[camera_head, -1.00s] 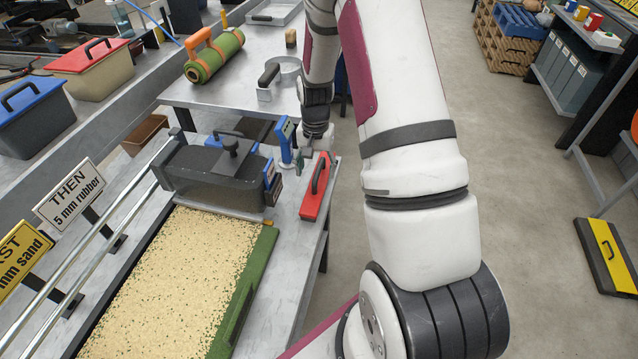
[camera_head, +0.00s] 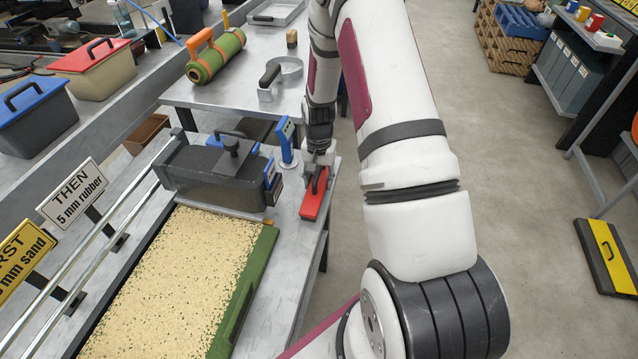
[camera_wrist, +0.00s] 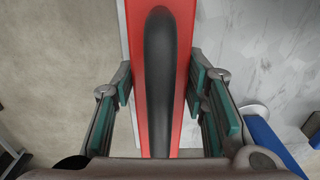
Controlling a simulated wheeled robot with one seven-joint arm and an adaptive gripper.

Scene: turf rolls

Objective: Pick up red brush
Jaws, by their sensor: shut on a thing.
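The red brush (camera_head: 312,207) lies on the right edge of the grey metal table, its black handle on top. My gripper (camera_head: 318,166) is over it from above and hides its far part. In the wrist view the red brush (camera_wrist: 160,50) runs lengthwise between the two fingers of my gripper (camera_wrist: 160,88), with green pads on either side of the black handle. My gripper is shut on the brush. I cannot tell any gap between the brush and the table.

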